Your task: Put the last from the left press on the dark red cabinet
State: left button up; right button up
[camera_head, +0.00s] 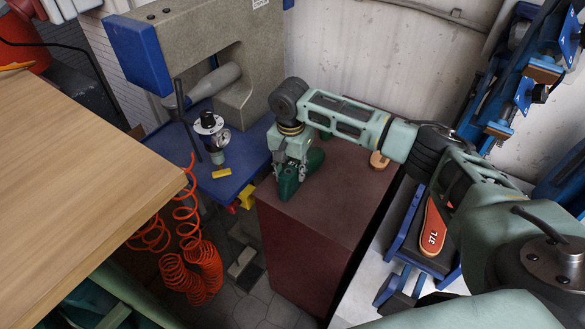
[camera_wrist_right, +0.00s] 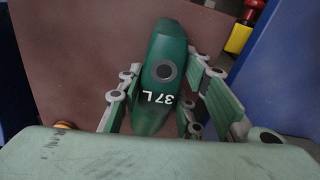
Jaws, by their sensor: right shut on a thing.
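The last is green, marked 37 L, with a dark round hole in its top. In the head view the last (camera_head: 288,187) is over the back left part of the dark red cabinet (camera_head: 318,219); I cannot tell whether it touches the top. My right gripper (camera_head: 290,172) is shut on it, coming from above. In the right wrist view the last (camera_wrist_right: 163,68) lies between the fingers of the gripper (camera_wrist_right: 160,110), with the brown-red cabinet top (camera_wrist_right: 75,60) behind it. My left gripper is not in view.
A blue bench (camera_head: 222,187) with a grey machine (camera_head: 258,50) stands left of the cabinet. A wooden table (camera_head: 75,170) fills the left. A small round-ended object (camera_head: 379,160) lies at the cabinet's back right.

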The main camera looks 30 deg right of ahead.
jog(key=shift+f, duration=0.3)
dwell(0.5)
jog(key=o, duration=1.3)
jog(key=shift+f, duration=0.1)
